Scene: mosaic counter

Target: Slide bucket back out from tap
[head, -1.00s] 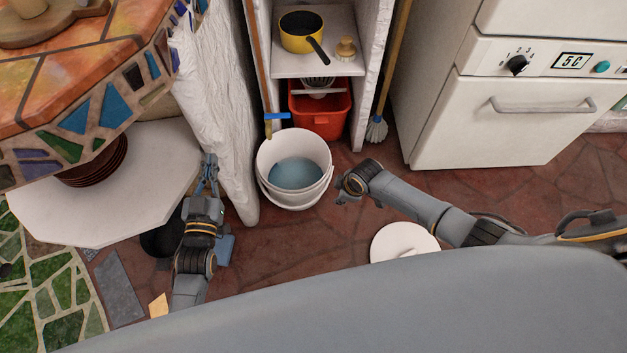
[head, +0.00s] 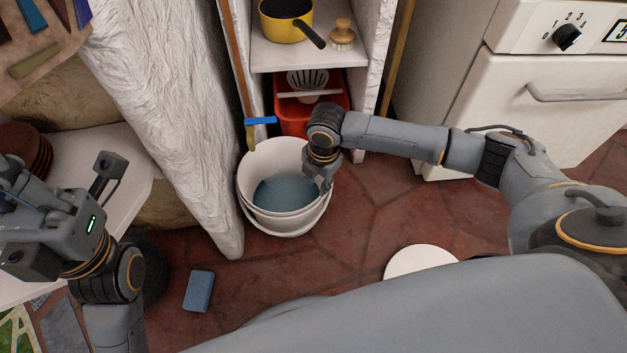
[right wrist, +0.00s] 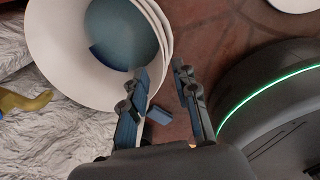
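The white bucket (head: 246,200), holding bluish water, stands upright on the tiled floor in front of the shelf unit. The tap (head: 250,133), brass with a blue handle, is at the bucket's back left edge; its yellow part shows in the right wrist view (right wrist: 25,102). My right gripper (head: 325,186) points down at the bucket's right rim. In the right wrist view its fingers (right wrist: 161,72) are apart, one over the bucket, the other outside the rim. My left gripper (head: 58,178) is at the far left, fingers apart and empty, away from the bucket.
A red bin (head: 297,122) stands behind the bucket, under a shelf with a yellow pan (head: 284,30) and a brush (head: 342,36). A rough white wall (head: 165,120) borders the left. A blue sponge (head: 199,291) and white disc (head: 420,262) lie on the otherwise open floor in front.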

